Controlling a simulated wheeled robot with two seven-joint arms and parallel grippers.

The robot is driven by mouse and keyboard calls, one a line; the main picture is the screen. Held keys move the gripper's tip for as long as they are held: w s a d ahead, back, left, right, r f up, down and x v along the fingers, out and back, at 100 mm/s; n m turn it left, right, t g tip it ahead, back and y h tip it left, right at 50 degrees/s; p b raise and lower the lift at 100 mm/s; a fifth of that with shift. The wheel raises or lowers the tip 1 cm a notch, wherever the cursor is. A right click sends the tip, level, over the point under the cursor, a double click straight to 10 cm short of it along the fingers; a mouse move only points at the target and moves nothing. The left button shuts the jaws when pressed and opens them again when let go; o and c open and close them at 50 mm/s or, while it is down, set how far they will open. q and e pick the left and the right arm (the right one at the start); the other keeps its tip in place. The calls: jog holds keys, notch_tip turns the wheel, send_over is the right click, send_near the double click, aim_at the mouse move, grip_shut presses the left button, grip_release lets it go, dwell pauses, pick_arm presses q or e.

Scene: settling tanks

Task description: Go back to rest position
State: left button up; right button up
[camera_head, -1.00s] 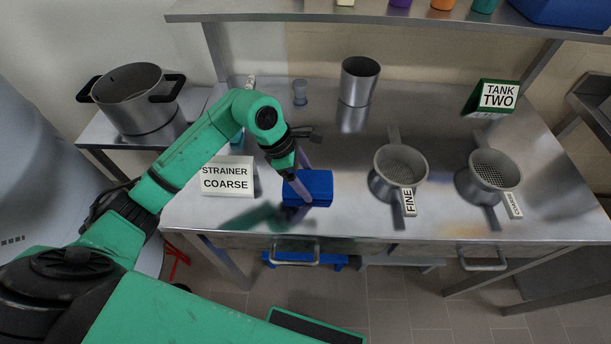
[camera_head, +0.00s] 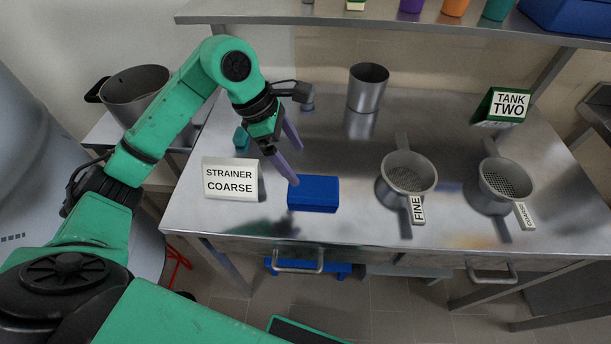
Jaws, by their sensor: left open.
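My left gripper (camera_head: 294,158) is open and empty, with its two purple fingers spread apart. It hangs above the table, just up and left of a blue block (camera_head: 314,193), and appears apart from it. My green left arm reaches in from the left and hides part of the big pot at the back left. My right gripper is not in view.
The steel table (camera_head: 330,226) holds a STRAINER COARSE sign (camera_head: 231,179), a metal cup (camera_head: 367,88), a FINE strainer (camera_head: 407,174), another strainer (camera_head: 505,183) and a TANK TWO sign (camera_head: 507,106). A pot (camera_head: 135,94) stands left. A shelf (camera_head: 420,22) runs above the back.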

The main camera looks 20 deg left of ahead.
pick_arm(q)
jog(key=shift+v, duration=1.05)
